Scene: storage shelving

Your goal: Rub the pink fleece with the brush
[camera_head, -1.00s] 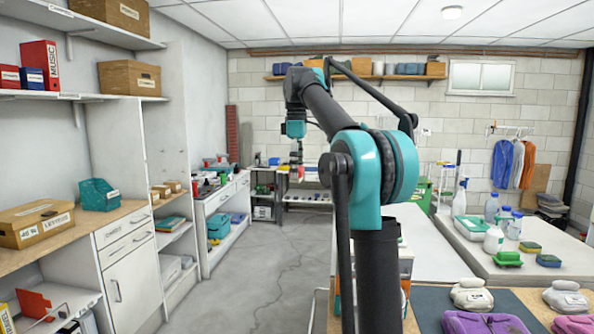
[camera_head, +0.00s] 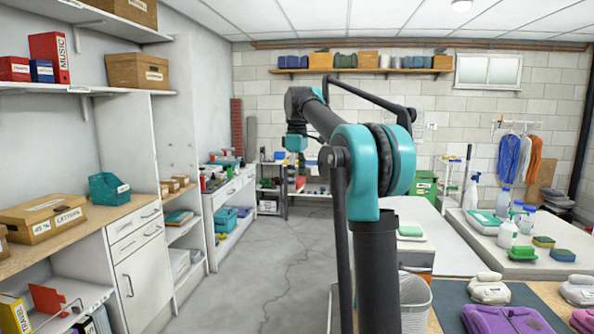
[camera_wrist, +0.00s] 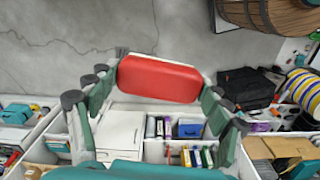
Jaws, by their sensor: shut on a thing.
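My gripper (camera_wrist: 158,100) is shut on a red, flat, rounded block (camera_wrist: 158,78), seen in the wrist view. The block also shows small in the head view (camera_head: 300,184), held over the open floor. Its underside is hidden, so I cannot tell from its shape whether it is the brush. A pink folded fleece (camera_head: 584,321) lies at the lower right of the head view, partly cut off by the frame edge. My gripper is far from it. A purple folded fleece (camera_head: 505,321) lies to its left on the dark mat.
Cream folded bundles (camera_head: 489,290) lie behind the fleeces. A green brush-like thing (camera_head: 521,253), sponges (camera_head: 543,241) and bottles stand on the pale table (camera_head: 470,232). A white bin (camera_head: 415,303) is beside my arm. Cabinets (camera_head: 138,280) line the left; the floor (camera_head: 270,270) between is clear.

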